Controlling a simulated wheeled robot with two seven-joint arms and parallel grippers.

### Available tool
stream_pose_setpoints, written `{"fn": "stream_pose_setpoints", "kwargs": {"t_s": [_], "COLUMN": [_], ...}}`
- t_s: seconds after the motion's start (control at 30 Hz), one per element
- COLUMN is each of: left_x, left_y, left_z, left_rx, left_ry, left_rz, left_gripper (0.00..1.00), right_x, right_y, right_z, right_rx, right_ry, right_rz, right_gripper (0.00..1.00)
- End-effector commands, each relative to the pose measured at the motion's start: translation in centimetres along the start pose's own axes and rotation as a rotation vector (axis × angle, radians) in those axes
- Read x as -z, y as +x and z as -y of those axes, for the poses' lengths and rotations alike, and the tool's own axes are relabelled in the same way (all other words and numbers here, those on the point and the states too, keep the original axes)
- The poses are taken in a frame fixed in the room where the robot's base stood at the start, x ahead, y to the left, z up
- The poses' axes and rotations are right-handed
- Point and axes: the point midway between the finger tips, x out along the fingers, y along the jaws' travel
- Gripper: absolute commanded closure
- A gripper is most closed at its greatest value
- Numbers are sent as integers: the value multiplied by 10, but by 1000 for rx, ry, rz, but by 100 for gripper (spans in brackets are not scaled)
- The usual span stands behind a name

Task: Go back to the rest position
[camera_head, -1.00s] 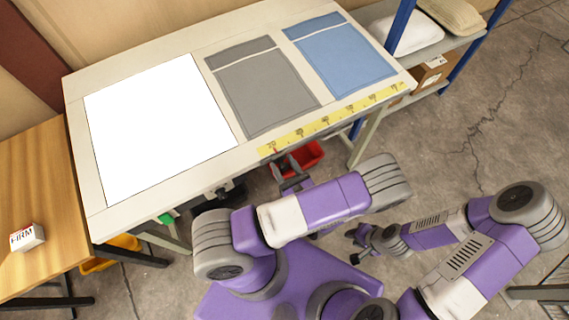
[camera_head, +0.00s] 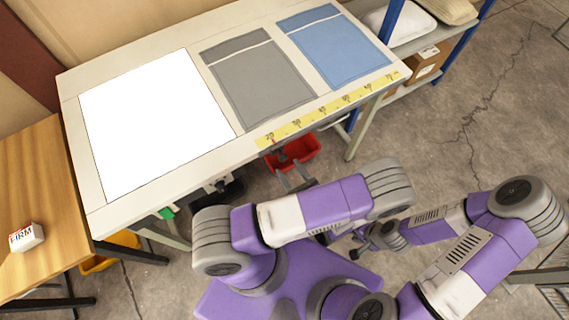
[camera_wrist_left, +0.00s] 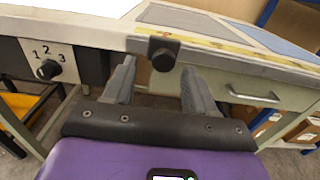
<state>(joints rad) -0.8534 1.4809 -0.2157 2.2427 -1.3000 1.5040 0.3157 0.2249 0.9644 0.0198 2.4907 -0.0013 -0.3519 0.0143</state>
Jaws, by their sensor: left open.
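My left gripper (camera_head: 291,181) is in front of the work table's front edge, below the yellow ruler strip. In the left wrist view my left gripper (camera_wrist_left: 158,88) has its two fingers apart with nothing between them; a dark knob on the table edge (camera_wrist_left: 163,52) shows behind the gap. My right gripper (camera_head: 358,243) is low at the right of my base, partly behind my left arm, and too small to tell its jaws.
The work table (camera_head: 70,88) carries a white sheet (camera_head: 155,122), a grey pillow cover (camera_head: 262,85) and a blue one (camera_head: 340,52). A red bin (camera_head: 300,152) is under its front edge. A wooden table (camera_head: 40,190) with a small FIRM box (camera_head: 25,237) stands left. Shelves stand right.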

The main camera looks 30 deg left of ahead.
Motion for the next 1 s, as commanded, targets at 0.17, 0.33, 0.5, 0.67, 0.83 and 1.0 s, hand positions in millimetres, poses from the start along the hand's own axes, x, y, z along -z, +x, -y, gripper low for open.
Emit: {"fn": "stream_pose_setpoints", "kwargs": {"t_s": [0.17,0.33,0.5,0.67,0.83,1.0], "left_x": [0,0,0,0,2,32], "left_y": [-14,-17,-17,-16,-16,-12], "left_z": [3,3,3,3,2,-25], "left_rx": [-9,-12,-11,-11,-21,-183], "left_ry": [-1,0,-1,-1,-2,-36], "left_rz": [0,0,0,0,-10,-175], "left_gripper": [44,44,44,44,44,44], "right_x": [0,0,0,0,0,0], "right_y": [2,2,2,2,2,3], "right_z": [-1,-1,-1,-1,-1,-1], "right_rx": [0,0,0,0,0,0], "right_ry": [0,0,0,0,0,0], "right_rz": [0,0,0,0,0,0], "right_gripper": [69,69,69,69,69,69]}}
